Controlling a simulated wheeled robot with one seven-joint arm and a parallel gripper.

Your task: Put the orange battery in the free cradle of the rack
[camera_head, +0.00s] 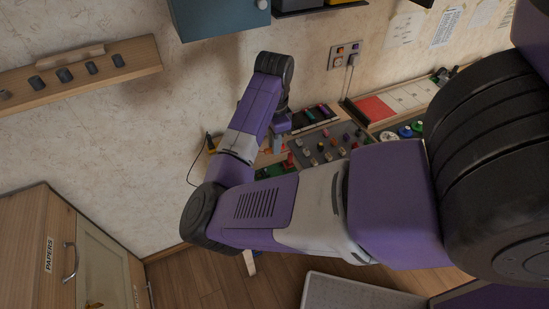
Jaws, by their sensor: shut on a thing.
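My gripper (278,145) is small in the picture, beyond my forearm and just left of a dark rack (311,119). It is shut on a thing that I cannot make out. The rack lies on the bench and holds several coloured cylinders, with pink and teal ones showing. I cannot tell which of its cradles is free. I cannot pick out the orange battery for certain in this view. My arm crosses the middle of the picture and hides part of the bench.
A grey panel with several knobs (330,145) lies right of my gripper. A wall socket (345,56) with a plug is above the rack. A red and white board (376,109) stands to the right. A wooden peg rail (80,74) is on the left wall.

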